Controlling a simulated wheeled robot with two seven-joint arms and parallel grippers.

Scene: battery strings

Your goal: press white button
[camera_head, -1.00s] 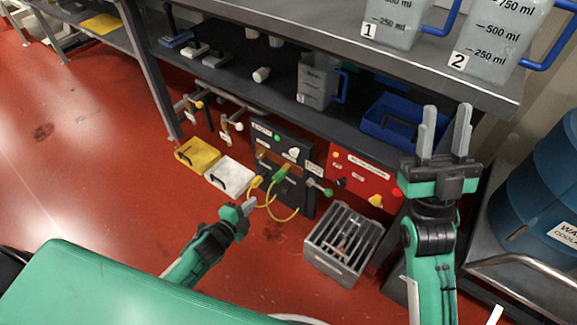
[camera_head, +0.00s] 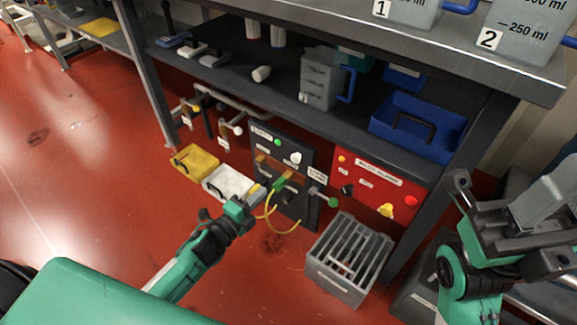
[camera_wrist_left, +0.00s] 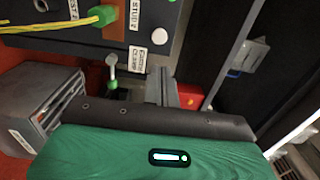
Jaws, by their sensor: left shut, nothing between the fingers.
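The white button (camera_head: 295,158) is a round white knob at the upper right of the dark panel (camera_head: 303,212) under the shelf. In the left wrist view the white button (camera_wrist_left: 159,36) shows above the fingers. My left gripper (camera_head: 260,190) is shut and empty, in front of the panel, below and left of the button and apart from it. Its fingers (camera_wrist_left: 160,88) point toward the panel in the left wrist view. My right gripper (camera_head: 510,205) is at the right edge, turned sideways; its opening is unclear.
A yellow cable (camera_head: 269,210) with a green plug (camera_head: 281,184) hangs close to my left gripper. A green-tipped lever (camera_head: 333,202) sticks out of the panel. A red box (camera_head: 365,190) stands to the right. A grey slatted crate (camera_head: 333,285) stands on the floor.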

